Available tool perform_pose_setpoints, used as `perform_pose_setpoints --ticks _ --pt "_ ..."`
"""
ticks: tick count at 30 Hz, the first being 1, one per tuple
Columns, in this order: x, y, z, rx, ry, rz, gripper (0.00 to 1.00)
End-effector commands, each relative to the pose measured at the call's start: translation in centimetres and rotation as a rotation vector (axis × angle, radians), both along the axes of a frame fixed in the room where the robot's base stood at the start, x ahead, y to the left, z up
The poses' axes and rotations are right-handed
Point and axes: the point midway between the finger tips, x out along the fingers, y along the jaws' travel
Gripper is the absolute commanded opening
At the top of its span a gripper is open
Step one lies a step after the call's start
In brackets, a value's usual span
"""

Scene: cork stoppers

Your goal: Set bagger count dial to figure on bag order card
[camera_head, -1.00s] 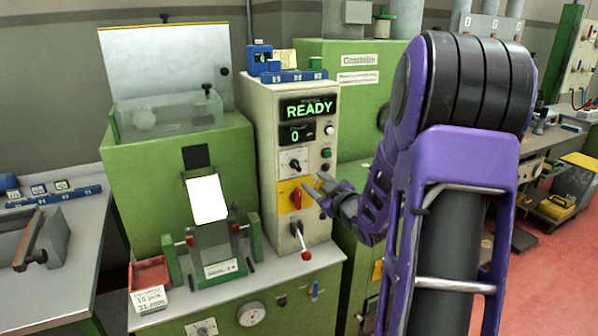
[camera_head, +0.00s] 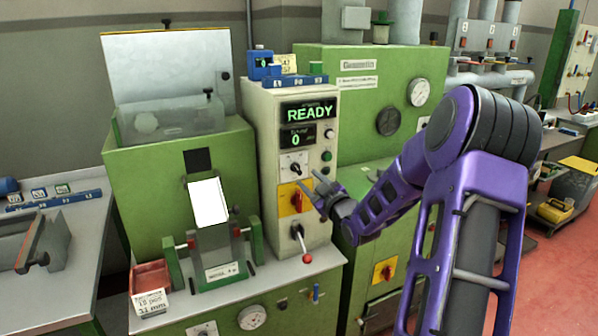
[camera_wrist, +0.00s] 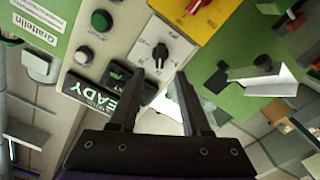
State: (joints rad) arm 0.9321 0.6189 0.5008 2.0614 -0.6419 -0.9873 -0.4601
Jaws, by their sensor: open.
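The count dial is a black pointer knob (camera_head: 295,168) on a white plate, on the front of the cream control column (camera_head: 262,150). In the wrist view the knob (camera_wrist: 160,56) lies just beyond and between my fingertips. My gripper (camera_head: 311,184) is open and empty, close to the column front, slightly below and right of the knob in the head view. In the wrist view my gripper (camera_wrist: 160,78) has both fingers apart, not touching the knob. The bag order card (camera_head: 152,302) leans at the red tray; its small print, apparently pieces and mm, is hard to read.
A display (camera_head: 309,111) shows READY, with a 0 display (camera_head: 297,135) below. A red switch on a yellow plate (camera_head: 287,202) sits under the dial. A red-knobbed lever (camera_head: 307,257) juts out lower down. Buttons (camera_head: 328,134) line the column's right side.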

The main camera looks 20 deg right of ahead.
Motion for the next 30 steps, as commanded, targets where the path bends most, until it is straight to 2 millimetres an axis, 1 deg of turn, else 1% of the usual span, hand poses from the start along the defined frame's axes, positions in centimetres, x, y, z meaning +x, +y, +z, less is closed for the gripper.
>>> perform_pose_setpoints --ticks 1,3,6,9,12,15,23,24,26,30 --pt "1.2 0.1 0.0 0.002 -0.002 0.002 0.47" --pt "2.6 0.1 -0.1 0.002 -0.001 0.002 0.47" --pt "4.4 0.2 -0.1 0.002 -0.001 0.001 0.47" --pt "5.8 0.2 0.0 0.001 -0.001 0.001 0.47" --pt "6.7 0.3 0.0 0.000 -0.001 0.001 0.47" --pt "7.2 0.3 0.0 0.001 0.000 0.000 0.47" --pt "7.3 0.2 0.0 0.000 0.001 -0.001 0.47" --pt "7.3 0.3 0.0 0.000 0.000 0.000 0.44" --pt "7.3 0.3 0.0 0.000 0.000 0.000 0.33" --pt "7.3 0.3 0.0 0.000 0.000 0.000 0.08"
